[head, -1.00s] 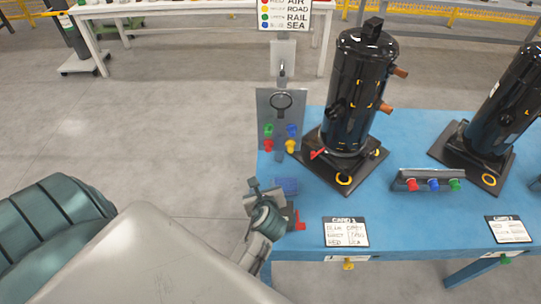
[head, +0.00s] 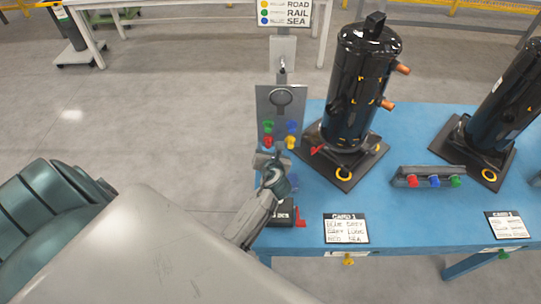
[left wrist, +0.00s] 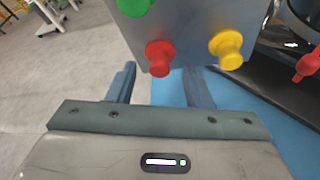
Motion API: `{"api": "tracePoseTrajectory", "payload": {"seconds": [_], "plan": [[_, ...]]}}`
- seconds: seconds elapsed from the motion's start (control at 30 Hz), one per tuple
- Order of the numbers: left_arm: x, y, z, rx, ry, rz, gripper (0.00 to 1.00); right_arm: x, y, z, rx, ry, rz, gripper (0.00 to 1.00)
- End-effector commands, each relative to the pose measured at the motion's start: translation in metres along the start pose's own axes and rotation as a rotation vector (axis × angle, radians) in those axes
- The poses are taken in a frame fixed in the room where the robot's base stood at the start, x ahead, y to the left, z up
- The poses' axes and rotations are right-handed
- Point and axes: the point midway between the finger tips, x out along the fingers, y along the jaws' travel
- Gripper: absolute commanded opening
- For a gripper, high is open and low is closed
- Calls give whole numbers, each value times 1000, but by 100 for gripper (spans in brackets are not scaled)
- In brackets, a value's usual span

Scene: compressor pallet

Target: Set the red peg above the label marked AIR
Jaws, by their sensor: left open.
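A grey upright panel (head: 281,105) at the table's left end carries green (head: 268,126), blue (head: 292,126), red (head: 268,142) and yellow (head: 290,142) pegs. My left gripper (head: 266,158) is just below the red peg, open and empty. In the left wrist view, the red peg (left wrist: 160,55) appears just beyond and between the open fingertips (left wrist: 160,78). The yellow peg (left wrist: 228,48) is to its right. A sign (head: 285,12) above shows ROAD, RAIL and SEA; no AIR wording is readable now. My right gripper is out of view.
A black compressor (head: 360,90) stands close right of the panel, with a red part (head: 317,149) at its base. A small rack (head: 400,178) holds red, blue and green pegs. A card (head: 346,229) lies at the blue table's (head: 400,225) front edge.

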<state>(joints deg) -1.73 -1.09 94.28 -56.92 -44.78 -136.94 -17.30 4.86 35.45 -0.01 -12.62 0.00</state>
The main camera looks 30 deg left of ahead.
Motion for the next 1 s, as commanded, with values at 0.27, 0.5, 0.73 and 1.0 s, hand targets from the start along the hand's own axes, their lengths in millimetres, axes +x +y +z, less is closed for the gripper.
{"api": "tracePoseTrajectory", "payload": {"seconds": [0.27,0.5,0.73,1.0], "plan": [[15,0,0,-1,0,0,46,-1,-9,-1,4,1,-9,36],[14,0,0,-2,0,0,38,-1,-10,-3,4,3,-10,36],[14,0,0,-2,1,0,0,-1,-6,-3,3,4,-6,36],[14,0,0,-2,1,0,0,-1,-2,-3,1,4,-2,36]]}}
